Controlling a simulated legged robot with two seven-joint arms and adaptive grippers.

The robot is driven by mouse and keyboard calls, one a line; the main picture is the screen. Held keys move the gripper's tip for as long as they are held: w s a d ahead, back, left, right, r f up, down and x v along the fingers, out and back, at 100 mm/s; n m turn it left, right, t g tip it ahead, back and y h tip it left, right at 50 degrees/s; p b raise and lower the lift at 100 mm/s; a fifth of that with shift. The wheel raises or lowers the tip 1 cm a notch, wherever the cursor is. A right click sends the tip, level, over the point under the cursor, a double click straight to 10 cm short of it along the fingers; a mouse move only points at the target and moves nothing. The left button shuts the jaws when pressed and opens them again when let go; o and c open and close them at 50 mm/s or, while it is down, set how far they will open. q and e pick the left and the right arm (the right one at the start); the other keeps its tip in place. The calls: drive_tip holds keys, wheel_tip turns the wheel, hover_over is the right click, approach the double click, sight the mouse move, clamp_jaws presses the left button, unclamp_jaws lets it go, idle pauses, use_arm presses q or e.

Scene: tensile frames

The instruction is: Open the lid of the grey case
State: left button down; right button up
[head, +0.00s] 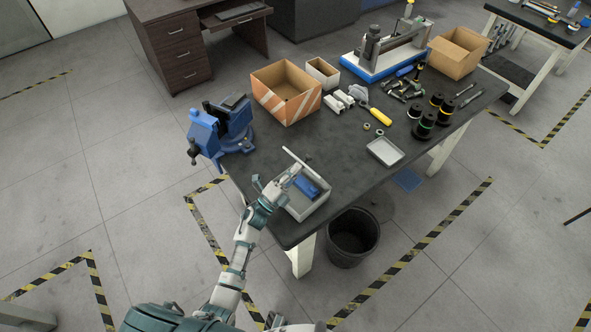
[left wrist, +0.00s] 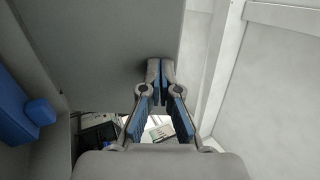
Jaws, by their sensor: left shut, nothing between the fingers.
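The grey case (head: 312,208) sits near the front left corner of the dark workbench. It stands open, and a blue object (head: 306,187) lies inside; a blue object also shows at the left of the left wrist view (left wrist: 15,108). A pale strip, apparently the edge of the raised lid (head: 302,163), slants above the far side of the case. My left gripper (head: 291,171) is at the case's left side by this lid. Its fingertips (left wrist: 160,65) are closed together with nothing between them, close to a grey panel. I cannot tell whether they touch it. My right gripper is not visible.
A blue vise (head: 220,128) stands at the bench's left edge, behind the case. A striped cardboard box (head: 287,92), spools (head: 423,125), a yellow-handled tool (head: 380,116) and a shallow tray (head: 385,151) are farther back. A black bin (head: 352,238) stands on the floor.

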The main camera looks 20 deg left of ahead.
sight(306, 158)
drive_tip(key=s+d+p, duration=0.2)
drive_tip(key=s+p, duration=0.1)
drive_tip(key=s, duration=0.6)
use_arm(q)
drive_tip(key=w+d+r+g+p, duration=0.1)
drive_tip(key=p, duration=0.1)
drive_tip(key=w+r+g+y+p, duration=0.1)
drive_tip(key=p, duration=0.2)
drive_tip(key=shift+w+d+r+y, duration=0.25)
drive_tip(key=shift+w+d+y, duration=0.05)
drive_tip(key=shift+d, duration=0.1)
drive_tip(key=shift+w+d+g, duration=0.15)
drive_tip(key=shift+w+g, duration=0.1)
drive_tip(key=shift+g, duration=0.15)
drive_tip(key=shift+w+r+p, duration=0.1)
drive_tip(key=shift+w+p, duration=0.15)
drive_tip(key=shift+p, duration=0.2)
drive_tip(key=shift+x, duration=0.8)
drive_tip(key=shift+w+d+b, duration=0.3)
drive_tip(key=shift+w+d, duration=0.05)
drive_tip(key=shift+w, duration=0.15)
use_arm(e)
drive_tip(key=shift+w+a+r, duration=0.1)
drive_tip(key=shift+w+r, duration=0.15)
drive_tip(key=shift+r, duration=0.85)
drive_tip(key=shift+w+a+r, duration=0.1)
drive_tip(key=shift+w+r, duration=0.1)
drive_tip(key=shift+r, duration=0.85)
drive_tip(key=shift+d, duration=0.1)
